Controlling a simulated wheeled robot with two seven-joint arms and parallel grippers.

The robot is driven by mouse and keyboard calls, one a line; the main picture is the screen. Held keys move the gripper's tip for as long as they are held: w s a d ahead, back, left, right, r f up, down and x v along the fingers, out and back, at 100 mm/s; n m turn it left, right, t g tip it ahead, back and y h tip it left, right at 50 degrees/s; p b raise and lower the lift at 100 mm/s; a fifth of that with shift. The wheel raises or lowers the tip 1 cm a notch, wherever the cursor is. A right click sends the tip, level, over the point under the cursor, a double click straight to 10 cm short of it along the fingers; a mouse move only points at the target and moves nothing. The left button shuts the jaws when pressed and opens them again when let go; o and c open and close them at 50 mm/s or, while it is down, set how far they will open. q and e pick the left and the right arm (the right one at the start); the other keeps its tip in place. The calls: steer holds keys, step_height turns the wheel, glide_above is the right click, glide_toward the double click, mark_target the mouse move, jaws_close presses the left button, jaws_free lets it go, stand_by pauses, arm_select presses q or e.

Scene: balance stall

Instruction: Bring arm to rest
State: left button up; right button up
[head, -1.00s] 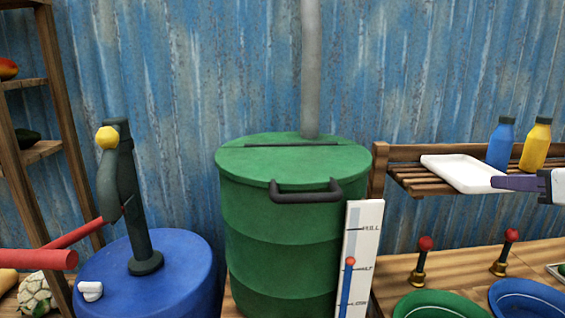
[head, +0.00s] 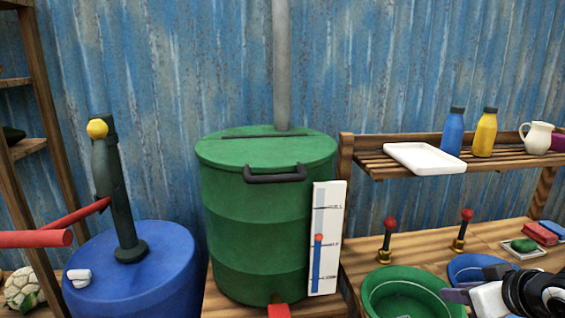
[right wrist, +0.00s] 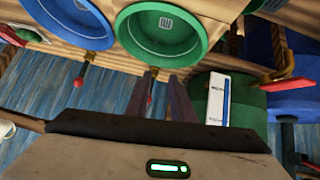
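My right gripper (head: 456,295) is at the lower right of the head view, in front of the green bowl (head: 376,300) and the blue bowl (head: 452,270). In the right wrist view its two dark purple fingers (right wrist: 162,92) stand a little apart, with nothing held between them. The green bowl (right wrist: 160,30) and the blue bowl (right wrist: 80,18) show beyond the fingers there. My left gripper is not in view.
A green drum (head: 265,220) with a gauge (head: 328,240) stands in the middle. A blue barrel (head: 160,285) with a red-handled pump is left. A shelf (head: 372,162) at right bears a white tray (head: 425,158), two bottles and a jug (head: 537,137). Two red-knobbed levers (head: 389,240) stand behind the bowls.

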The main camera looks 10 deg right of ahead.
steer(key=s+a+f+n+g+y, duration=0.1)
steer(key=s+a+f+g, duration=0.1)
steer(key=s+a+f, duration=0.4)
steer(key=s+a+f+g, duration=0.1)
steer(key=s+a+f, duration=0.25)
steer(key=f, duration=0.45)
steer(key=s+a+f+n+g+y, duration=0.1)
steer(key=s+a+f, duration=0.1)
steer(key=s+a, duration=0.4)
steer(key=s+a+f+g, duration=0.1)
steer(key=s+a+f, duration=0.25)
steer(key=a, duration=0.45)
steer(key=w+a+f+t+y, duration=0.1)
steer(key=w+a+f+t, duration=0.1)
steer(key=f, duration=0.3)
steer(key=w+a+f+t+y, duration=0.1)
steer(key=a+f+t, duration=0.1)
steer(key=f, duration=0.4)
steer(key=shift+w+a+f, duration=0.25)
steer(key=shift+w+a, duration=0.15)
